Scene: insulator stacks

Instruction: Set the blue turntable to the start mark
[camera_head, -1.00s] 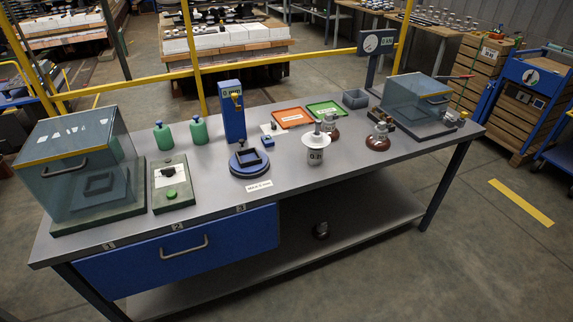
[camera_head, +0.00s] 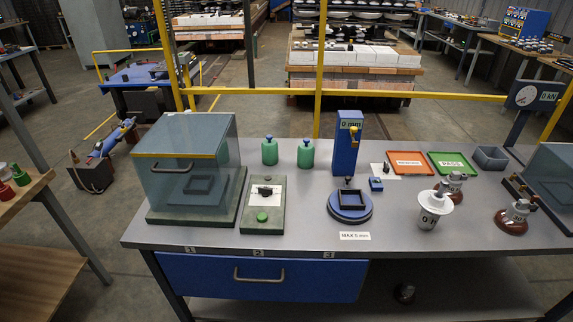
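The blue turntable (camera_head: 349,207) is a round blue disc on the grey bench, with a dark square frame (camera_head: 350,199) on top. It stands in front of the blue upright gauge (camera_head: 346,143), whose display appears to read 0 mm. A white label reading about "MAX 5 mm" (camera_head: 355,236) lies in front of the turntable. A start mark on the turntable is too small to make out. Neither of my grippers shows in the head view.
A glass-fronted box (camera_head: 186,170) and a green-button panel (camera_head: 262,205) stand left of the turntable. Two green bottles (camera_head: 270,151) stand behind. Orange (camera_head: 408,163) and green trays (camera_head: 452,164) lie behind. Bench front has a blue drawer (camera_head: 262,278).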

